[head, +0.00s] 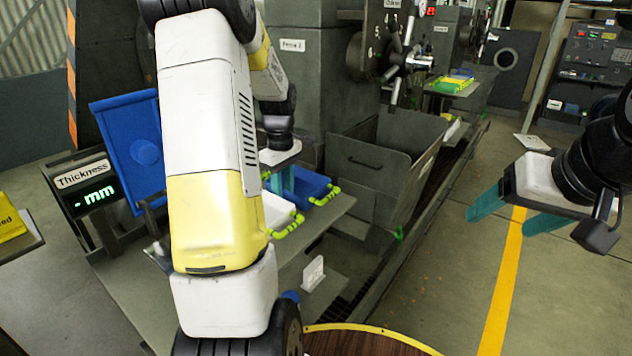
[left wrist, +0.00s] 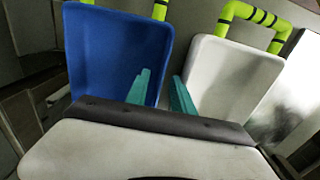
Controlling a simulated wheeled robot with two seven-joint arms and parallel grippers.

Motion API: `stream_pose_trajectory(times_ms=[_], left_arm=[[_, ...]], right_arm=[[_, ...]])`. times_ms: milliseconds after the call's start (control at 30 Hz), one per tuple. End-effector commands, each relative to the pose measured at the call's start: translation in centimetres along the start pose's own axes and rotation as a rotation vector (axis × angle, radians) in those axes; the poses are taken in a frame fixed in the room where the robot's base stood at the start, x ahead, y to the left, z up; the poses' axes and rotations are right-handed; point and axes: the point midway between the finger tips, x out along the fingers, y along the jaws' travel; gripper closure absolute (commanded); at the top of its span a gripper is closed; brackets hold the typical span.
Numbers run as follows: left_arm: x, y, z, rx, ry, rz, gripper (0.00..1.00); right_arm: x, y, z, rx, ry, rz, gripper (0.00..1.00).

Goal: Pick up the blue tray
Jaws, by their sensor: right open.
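The blue tray (head: 312,187) with a yellow-green handle is on the grey bench, partly hidden by my left arm and gripper. My left gripper (head: 282,182) is over the trays, fingers pointing down. In the left wrist view the blue tray (left wrist: 105,55) fills the left side. My left gripper's teal fingers (left wrist: 162,90) are apart with nothing visibly held between them, one in front of the blue tray's right part, the other near the gap to the white tray. Whether they touch the tray I cannot tell. My right gripper (head: 508,212) is open and empty, above the floor at the right.
A white tray (head: 276,211) with a similar handle stands close beside the blue one; it also shows in the left wrist view (left wrist: 225,80). A thickness display (head: 95,197) and blue panel (head: 135,140) stand at left. A grey bin (head: 385,160) is right of the bench.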

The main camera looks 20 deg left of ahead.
Motion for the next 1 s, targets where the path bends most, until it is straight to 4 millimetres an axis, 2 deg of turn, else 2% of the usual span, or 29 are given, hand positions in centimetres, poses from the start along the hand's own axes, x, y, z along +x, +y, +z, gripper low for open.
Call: stream_pose_trajectory(times_ms=[267, 433, 1000], left_arm=[[0.53, 0.04, 0.01, 0.001, 0.001, 0.002, 0.71], [0.52, 0.04, 0.02, 0.001, 0.001, 0.002, 1.00], [0.50, 0.04, 0.02, 0.001, 0.001, 0.002, 1.00]], right_arm=[[0.00, 0.00, 0.00, 0.000, 0.000, 0.000, 0.28], [0.00, 0.00, 0.00, 0.000, 0.000, 0.000, 0.28], [0.00, 0.00, 0.00, 0.000, 0.000, 0.000, 0.28]])
